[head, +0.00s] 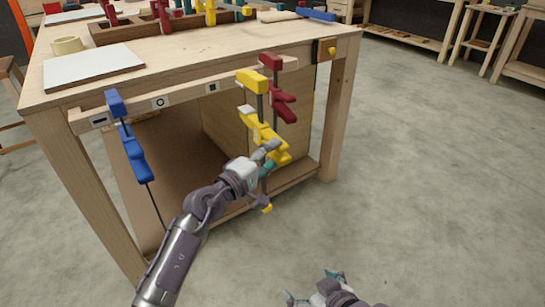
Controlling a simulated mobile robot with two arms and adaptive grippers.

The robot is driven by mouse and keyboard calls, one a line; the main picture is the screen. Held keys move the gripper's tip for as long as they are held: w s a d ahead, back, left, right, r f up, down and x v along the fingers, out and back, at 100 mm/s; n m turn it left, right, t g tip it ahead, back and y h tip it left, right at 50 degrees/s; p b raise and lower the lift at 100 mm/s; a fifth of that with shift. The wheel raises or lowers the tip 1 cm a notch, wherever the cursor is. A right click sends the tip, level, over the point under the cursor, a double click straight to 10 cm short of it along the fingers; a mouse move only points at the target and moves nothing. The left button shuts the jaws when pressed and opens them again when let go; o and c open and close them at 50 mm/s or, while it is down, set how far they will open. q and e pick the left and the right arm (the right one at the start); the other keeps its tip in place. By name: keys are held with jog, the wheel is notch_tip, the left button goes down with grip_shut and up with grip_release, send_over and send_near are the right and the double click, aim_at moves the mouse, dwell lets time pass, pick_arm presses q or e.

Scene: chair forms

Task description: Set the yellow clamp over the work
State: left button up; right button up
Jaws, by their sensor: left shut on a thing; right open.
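The yellow clamp (251,82) is upright at the front of the workbench, its upper jaw in front of the front rail (185,95) near the square mark. Its lower yellow part (267,138) hangs below the rail. My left gripper (267,158) is shut on this lower part; its fingers hide some of it. I cannot tell whether the upper jaw touches the rail. My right gripper (316,290) is open and empty, low at the bottom edge above the floor, partly cut off. Which piece is the work is not clear.
A blue clamp (133,153) hangs at the rail's left end, and a red clamp (282,105) hangs close behind the yellow one. The floor at right is clear.

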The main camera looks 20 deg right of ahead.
dwell(0.6)
jog(key=s+d+f+g+h+p, duration=0.1)
jog(key=s+d+f+g, duration=0.1)
jog(key=s, duration=0.3)
jog(key=shift+f+g, duration=0.45)
jog(key=shift+g, duration=0.25)
jog(key=shift+s, duration=0.15)
dwell(0.3)
